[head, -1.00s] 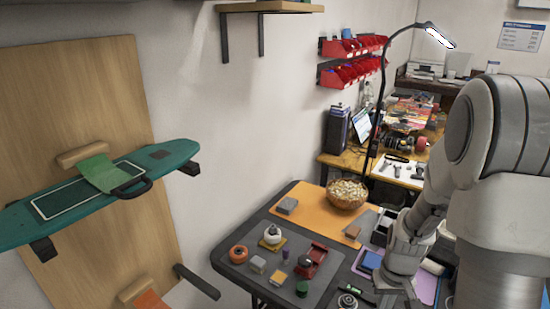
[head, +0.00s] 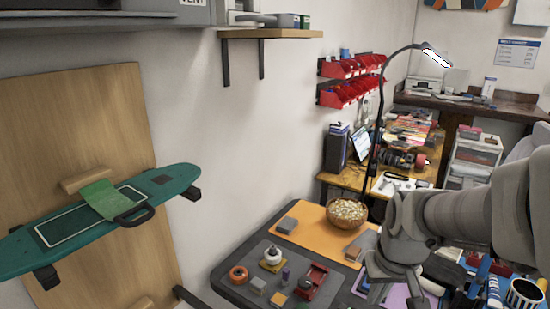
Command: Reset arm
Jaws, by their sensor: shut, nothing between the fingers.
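My gripper (head: 396,288) hangs at the lower right of the head view, above the right part of the grey work table (head: 232,291). It points downward and is shut with nothing in it. My arm reaches in from the right edge, its forearm stretched nearly level. The fingertips are near the bottom edge of the picture and small. The arm covers part of the table's right side.
A wooden bowl (head: 345,222) stands on an orange mat (head: 312,236), left of my gripper. A red tool (head: 311,281) and an orange wheel (head: 238,273) lie nearer. A black lamp (head: 375,140) rises behind. A teal skateboard deck (head: 170,187) hangs left.

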